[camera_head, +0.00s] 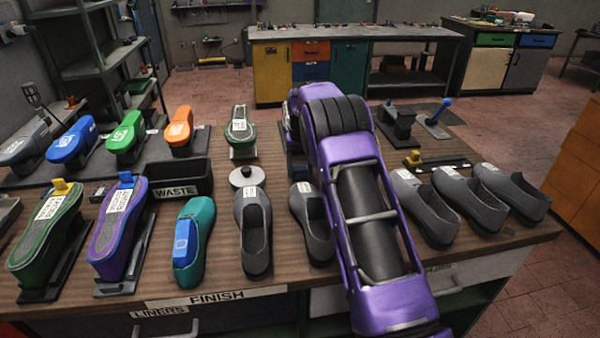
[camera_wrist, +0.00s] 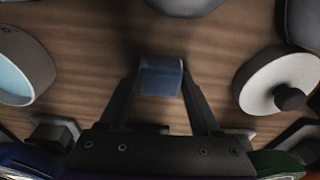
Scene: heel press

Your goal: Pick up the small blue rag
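A small blue block-like piece of cloth, which looks like the blue rag (camera_wrist: 161,76), is in the wrist view, over the brown wooden bench top. My gripper (camera_wrist: 162,82) reaches down with one dark finger on each side of it. Hardly any gap shows between the rag and the fingers. I cannot tell whether they press on it or only stand around it, or whether it rests on the bench.
A white round lid with a dark knob (camera_wrist: 282,82) is right of the gripper in the wrist view; a round container (camera_wrist: 35,62) with a pale blue inside is left. In the head view grey shoes (camera_head: 424,206) stand either side of my arm. A dark WASTE bin (camera_head: 180,187) is farther left.

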